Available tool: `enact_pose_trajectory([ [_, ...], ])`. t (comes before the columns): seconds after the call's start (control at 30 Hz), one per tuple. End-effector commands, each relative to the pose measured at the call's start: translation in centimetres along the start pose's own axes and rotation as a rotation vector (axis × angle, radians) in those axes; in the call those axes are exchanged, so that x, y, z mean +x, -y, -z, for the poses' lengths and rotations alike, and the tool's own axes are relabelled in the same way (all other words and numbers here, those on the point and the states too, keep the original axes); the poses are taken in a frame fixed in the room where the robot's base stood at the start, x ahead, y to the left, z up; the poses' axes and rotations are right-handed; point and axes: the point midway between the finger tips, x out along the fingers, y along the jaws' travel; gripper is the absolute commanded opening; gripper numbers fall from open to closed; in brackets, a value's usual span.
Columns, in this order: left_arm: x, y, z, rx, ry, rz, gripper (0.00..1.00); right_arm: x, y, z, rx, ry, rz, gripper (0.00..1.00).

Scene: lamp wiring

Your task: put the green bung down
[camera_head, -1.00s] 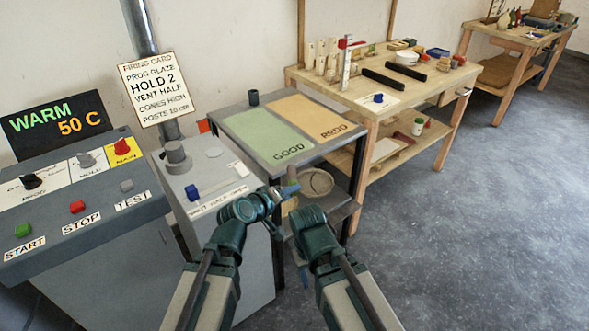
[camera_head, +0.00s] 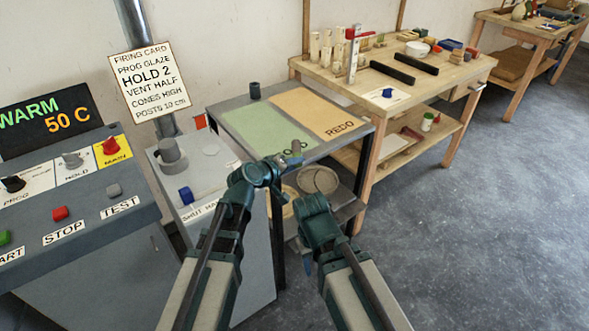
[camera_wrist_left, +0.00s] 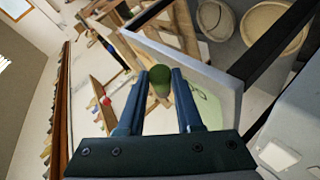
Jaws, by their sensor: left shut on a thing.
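The green bung (camera_wrist_left: 160,82) is a short, dark green cylinder held between the two fingertips of my left gripper (camera_wrist_left: 160,90) in the left wrist view. In the head view my left gripper (camera_head: 279,165) is at the front edge of the grey table, by the word GOOD, and partly hides that word.
The grey table (camera_head: 222,125) has a green GOOD area (camera_head: 253,128) and an orange REDO area (camera_head: 318,112). Round items lie on the lower shelf.

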Motion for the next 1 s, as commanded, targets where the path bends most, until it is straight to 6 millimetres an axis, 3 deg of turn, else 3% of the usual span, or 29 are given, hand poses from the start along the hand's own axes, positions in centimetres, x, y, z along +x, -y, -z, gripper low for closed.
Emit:
enact_pose_trajectory([
  [0.07,0.9,0.0,0.6,0.000,0.000,0.000,0.00,0.1,0.0,0.0,0.000,0.000,0.000,0.50],
  [0.27,1.0,0.2,0.5,0.000,0.000,0.000,0.00,0.3,0.0,0.0,0.000,0.000,0.000,0.50],
  [0.6,2.4,3.1,-0.9,0.001,0.002,-0.001,0.00,3.8,0.4,0.2,0.000,0.000,0.000,0.50],
  [1.0,2.4,3.2,-1.0,0.001,0.002,-0.001,0.00,4.0,0.4,0.2,0.000,0.000,0.000,0.50],
])
